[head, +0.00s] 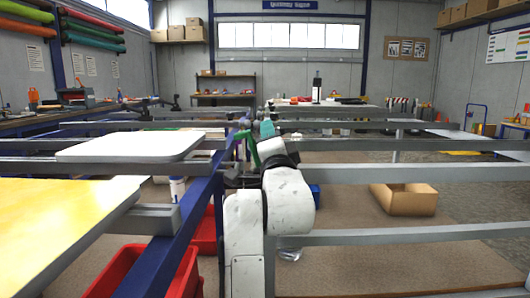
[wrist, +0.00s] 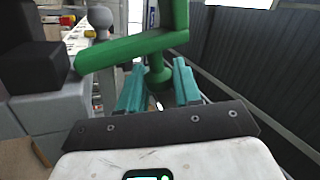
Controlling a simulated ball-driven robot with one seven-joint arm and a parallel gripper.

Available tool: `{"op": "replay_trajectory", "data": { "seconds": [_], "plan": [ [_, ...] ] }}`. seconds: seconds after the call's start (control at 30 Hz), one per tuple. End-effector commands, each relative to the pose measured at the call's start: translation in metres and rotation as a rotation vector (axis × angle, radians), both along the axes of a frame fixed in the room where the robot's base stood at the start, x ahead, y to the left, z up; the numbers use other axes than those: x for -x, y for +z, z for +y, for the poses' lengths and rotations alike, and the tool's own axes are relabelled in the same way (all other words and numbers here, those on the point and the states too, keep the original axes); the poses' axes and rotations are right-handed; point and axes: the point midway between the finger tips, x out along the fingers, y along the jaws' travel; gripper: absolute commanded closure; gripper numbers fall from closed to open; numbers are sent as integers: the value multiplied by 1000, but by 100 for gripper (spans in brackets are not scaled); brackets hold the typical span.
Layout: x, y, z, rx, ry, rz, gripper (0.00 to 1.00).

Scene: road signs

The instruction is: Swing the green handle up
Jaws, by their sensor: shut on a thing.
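The green handle (wrist: 130,50) crosses the upper middle of the wrist view as a thick round bar, with one part rising at the upper right and a short part reaching down between my fingers. My gripper (wrist: 157,84) has teal fingers on both sides of that lower part and is shut on it.
Grey rails (head: 400,173) run across on both sides of my arm. A white panel (head: 130,147) and a yellow panel (head: 60,222) lie at the left. Red bins (head: 125,272) stand below, and an open cardboard box (head: 404,199) stands on the floor at the right.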

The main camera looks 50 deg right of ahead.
Motion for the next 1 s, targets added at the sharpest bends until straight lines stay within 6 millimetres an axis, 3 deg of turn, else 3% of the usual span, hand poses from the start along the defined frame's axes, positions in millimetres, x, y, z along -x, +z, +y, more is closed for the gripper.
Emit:
{"op": "replay_trajectory", "data": {
  "seconds": [0.7,0.73,0.93,1.0],
  "plan": [
    [6,0,-4,-42,-5,-62,100],
    [6,0,-4,-42,-6,-62,68],
    [5,0,-4,-42,-4,-60,49],
    [5,0,-3,-42,-3,-59,48]
  ]
}}
